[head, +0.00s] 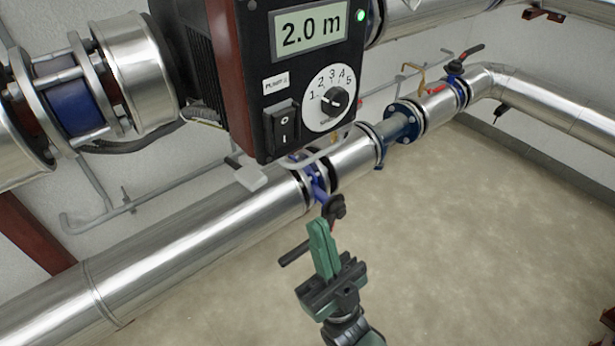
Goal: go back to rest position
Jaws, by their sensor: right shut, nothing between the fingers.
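My right gripper (318,228) comes up from the bottom middle of the head view. Its green fingers are together with nothing between them. The fingertips are just below a black valve handle (293,255) with a dark hub, and overlap it in the picture; I cannot tell whether they touch. The handle belongs to a blue valve (317,184) on the lower silver pipe. My left gripper is not in view.
A pump control box (257,70) hangs above, with display reading 2.0 m, a dial (332,98), a rocker switch (282,130) and a lit green lamp. A silver pipe (190,240) crosses diagonally. Another valve with a red-and-black handle (471,52) is farther back.

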